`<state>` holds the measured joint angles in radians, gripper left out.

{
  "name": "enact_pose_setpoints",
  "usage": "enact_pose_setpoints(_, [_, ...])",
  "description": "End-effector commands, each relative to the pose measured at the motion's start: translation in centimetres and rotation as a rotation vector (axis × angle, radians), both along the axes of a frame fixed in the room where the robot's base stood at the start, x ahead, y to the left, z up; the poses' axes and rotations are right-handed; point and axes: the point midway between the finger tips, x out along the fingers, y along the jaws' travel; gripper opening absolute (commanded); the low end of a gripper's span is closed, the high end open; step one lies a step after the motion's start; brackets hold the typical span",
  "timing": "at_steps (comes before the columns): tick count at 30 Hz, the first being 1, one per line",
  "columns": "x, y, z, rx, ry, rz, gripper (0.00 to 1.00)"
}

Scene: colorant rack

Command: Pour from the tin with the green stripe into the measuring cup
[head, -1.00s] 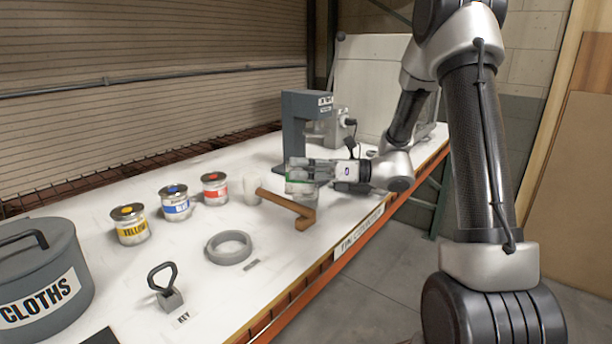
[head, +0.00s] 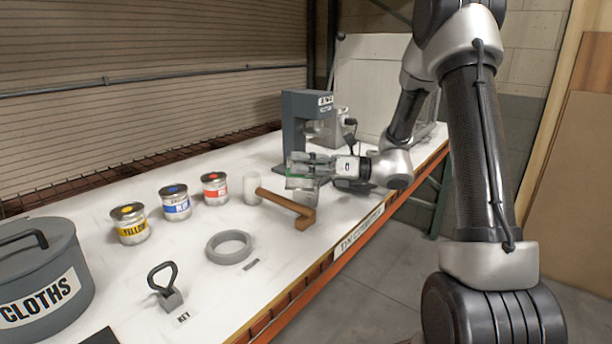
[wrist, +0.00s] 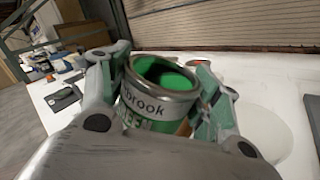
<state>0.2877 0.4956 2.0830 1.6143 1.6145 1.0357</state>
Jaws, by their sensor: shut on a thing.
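My gripper (head: 318,171) is shut on the green tin (wrist: 152,103), with one finger on each side. In the wrist view the tin is open, its label reads GREEN, and green shows inside. In the head view the tin is small, partly covered by the fingers, and looks tilted, held low over the bench. A pale, whitish cylinder (head: 252,188), which may be the measuring cup, stands just left of my gripper, apart from it. I cannot see its markings or contents.
Yellow (head: 130,224), blue (head: 176,203) and red (head: 215,189) tins stand left. A grey ring (head: 229,247), key tool (head: 165,288) and cloths bin (head: 40,275) are nearer.

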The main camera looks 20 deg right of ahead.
Motion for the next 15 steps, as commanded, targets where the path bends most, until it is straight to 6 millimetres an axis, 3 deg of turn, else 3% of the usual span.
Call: enact_pose_setpoints(15, [0.53, -0.24, 0.22, 0.023, 0.051, 0.000, 0.32])
